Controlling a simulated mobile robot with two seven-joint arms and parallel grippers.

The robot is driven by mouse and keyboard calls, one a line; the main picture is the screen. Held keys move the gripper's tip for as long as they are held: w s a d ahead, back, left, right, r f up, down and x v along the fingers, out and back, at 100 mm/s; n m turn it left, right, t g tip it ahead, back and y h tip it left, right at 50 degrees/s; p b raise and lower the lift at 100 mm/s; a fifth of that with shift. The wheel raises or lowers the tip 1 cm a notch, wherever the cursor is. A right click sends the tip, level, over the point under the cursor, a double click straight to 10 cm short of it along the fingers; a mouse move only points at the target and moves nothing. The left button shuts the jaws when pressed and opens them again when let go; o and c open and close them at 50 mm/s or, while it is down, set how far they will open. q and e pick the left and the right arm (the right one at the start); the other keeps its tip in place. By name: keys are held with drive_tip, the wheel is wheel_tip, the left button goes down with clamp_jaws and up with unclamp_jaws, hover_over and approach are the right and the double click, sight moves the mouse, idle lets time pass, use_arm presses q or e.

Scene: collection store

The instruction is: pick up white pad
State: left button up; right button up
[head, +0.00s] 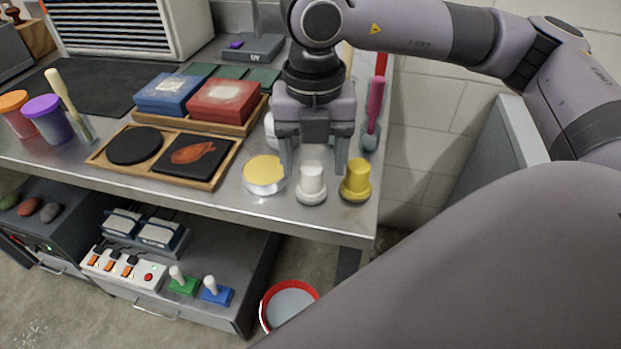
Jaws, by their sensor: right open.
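The white pad (311,186) stands upright near the front edge of the metal bench, a pale knob on a wider round base. My right gripper (314,168) points down over it, open, with one finger to each side of the knob in the picture. I cannot tell whether the fingers are level with the pad or a little behind it. Nothing is held between the fingers. A similar yellow pad (355,182) stands just right of it. My left gripper is not in view.
A round dish with yellow content (263,173) stands close on the left. A wooden tray (222,172) lies further left. A pink-handled tool (375,104) stands behind at right. The bench's front edge (335,229) is close; a red-rimmed bucket (289,302) is below.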

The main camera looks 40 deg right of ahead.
sight(312, 167)
drive_tip(key=shift+a+f, duration=0.1)
drive_tip(key=shift+f, duration=1.4)
drive_tip(key=c, duration=1.1)
drive_tip(key=shift+w+r, duration=0.1)
drive_tip(key=shift+r, duration=0.05)
drive_tip(key=shift+r+p, duration=1.1)
drive_tip(key=shift+r, duration=8.85)
